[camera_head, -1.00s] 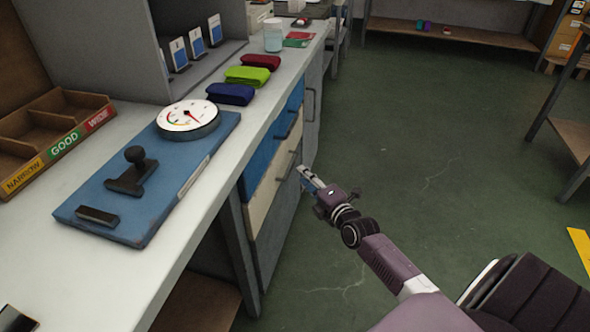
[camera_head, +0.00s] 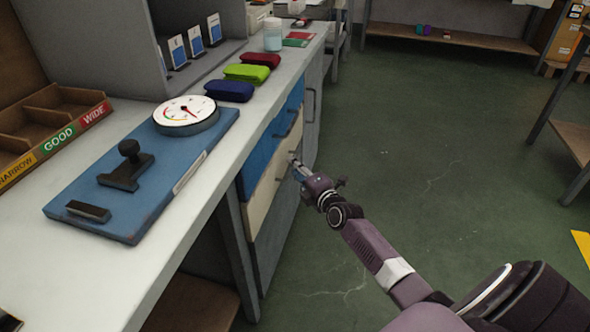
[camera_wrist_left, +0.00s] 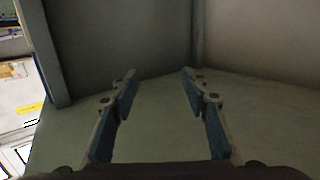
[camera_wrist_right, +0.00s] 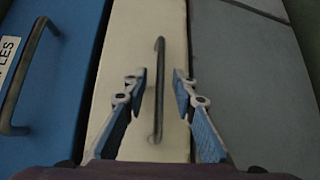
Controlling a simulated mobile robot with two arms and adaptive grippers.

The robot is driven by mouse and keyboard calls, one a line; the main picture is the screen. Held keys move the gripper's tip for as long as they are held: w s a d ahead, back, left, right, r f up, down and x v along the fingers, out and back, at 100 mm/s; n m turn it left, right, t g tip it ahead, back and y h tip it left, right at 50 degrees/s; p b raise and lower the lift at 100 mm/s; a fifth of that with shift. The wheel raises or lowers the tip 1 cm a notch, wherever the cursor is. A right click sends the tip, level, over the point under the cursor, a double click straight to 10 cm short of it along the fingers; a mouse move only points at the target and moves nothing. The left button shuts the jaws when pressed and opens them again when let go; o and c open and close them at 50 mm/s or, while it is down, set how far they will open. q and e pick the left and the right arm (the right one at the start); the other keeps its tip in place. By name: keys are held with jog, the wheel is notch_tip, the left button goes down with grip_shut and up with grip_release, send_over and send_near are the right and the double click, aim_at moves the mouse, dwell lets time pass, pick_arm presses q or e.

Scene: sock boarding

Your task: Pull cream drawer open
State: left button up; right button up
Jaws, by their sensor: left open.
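The cream drawer (camera_head: 268,200) is in the front of the workbench, below a blue drawer (camera_head: 262,150). It looks shut. In the right wrist view the cream drawer (camera_wrist_right: 115,70) fills the middle, with its dark bar handle (camera_wrist_right: 158,90) running up and down the picture. My right gripper (camera_head: 296,164) is at the drawer's front in the head view. In the right wrist view its fingers (camera_wrist_right: 160,75) are open, one on each side of the handle, with gaps to it. My left gripper (camera_wrist_left: 158,75) is open and empty; it does not show in the head view.
A grey drawer (camera_head: 275,240) lies below the cream one. On the benchtop are a blue board with a dial gauge (camera_head: 185,112), folded socks (camera_head: 230,91) and a wooden sorting tray (camera_head: 50,110).

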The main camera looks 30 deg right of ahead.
grip_shut()
dwell(0.4)
